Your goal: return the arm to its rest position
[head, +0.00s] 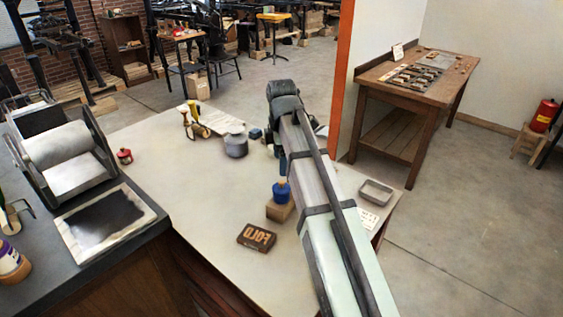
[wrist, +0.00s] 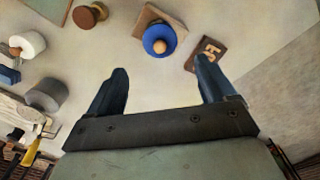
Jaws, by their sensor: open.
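My gripper (wrist: 162,68) is open in the wrist view, with its two dark fingers apart and nothing between them. It hangs above the pale tabletop. In the head view my arm reaches from the bottom right to the middle of the table, and it mostly hides the gripper. A blue round-topped piece (head: 281,193) stands on a small wooden block (head: 279,211) beside my arm; the blue piece also shows beyond the fingers in the wrist view (wrist: 157,40). A dark block with raised letters (head: 257,238) lies nearer the front; it shows by the right fingertip in the wrist view (wrist: 207,50).
A grey jar (head: 236,144) and a small red item (head: 125,156) stand on the table (head: 185,190). A shallow tray (head: 376,192) lies right of my arm. A roller press (head: 62,150) and a black-inked slab (head: 100,224) are at left. The table's left middle is clear.

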